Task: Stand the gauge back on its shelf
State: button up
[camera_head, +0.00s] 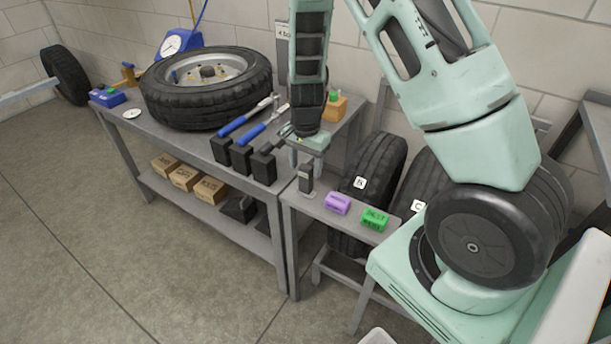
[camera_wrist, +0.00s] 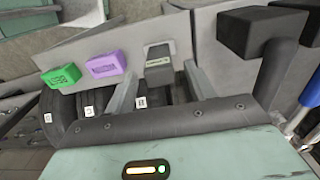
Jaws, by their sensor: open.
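A small dark upright block (camera_head: 306,178), which looks like the gauge, stands on the small low grey shelf (camera_head: 298,205) beside the workbench. In the wrist view the dark block (camera_wrist: 159,68) has a grey top and a pale label too small to read. My gripper (camera_head: 305,164) is open and points down just above the block. In the wrist view its two pale fingers (camera_wrist: 162,80) lie on either side of the block, with a gap; I cannot tell whether either touches it. Nothing is seen held.
A purple block (camera_head: 337,203) and a green block (camera_head: 375,219) stand right of it on the shelf. Black blocks (camera_head: 241,159) line the workbench edge (camera_head: 190,140), near blue-handled tools (camera_head: 250,135). A wheel (camera_head: 207,88) and a blue device with a round dial (camera_head: 174,44) are farther back.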

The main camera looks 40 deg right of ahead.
notch_tip(320, 180, up, 5)
jog(key=shift+r, duration=0.2)
jog(key=shift+a+r, duration=0.2)
jog(key=shift+r, duration=0.1)
jog(key=s+a+r+n+y, duration=0.1)
jog(key=s+a+r+n, duration=0.15)
jog(key=a, duration=0.35)
jog(key=s+a+r+n, duration=0.2)
jog(key=a+r+n, duration=0.15)
jog(key=a, duration=0.25)
jog(key=s+a+r+n, duration=0.3)
jog(key=s+a+n, duration=0.3)
jog(key=s, duration=0.4)
jog(key=s+a+r+n, duration=0.3)
jog(key=s+a+n, duration=0.3)
jog(key=s+n, duration=0.3)
jog(key=shift+s+r+n, duration=0.3)
jog(key=shift+s+r, duration=0.1)
jog(key=shift+r, duration=0.1)
jog(key=shift+r+p, duration=0.95)
jog(key=shift+p, duration=0.25)
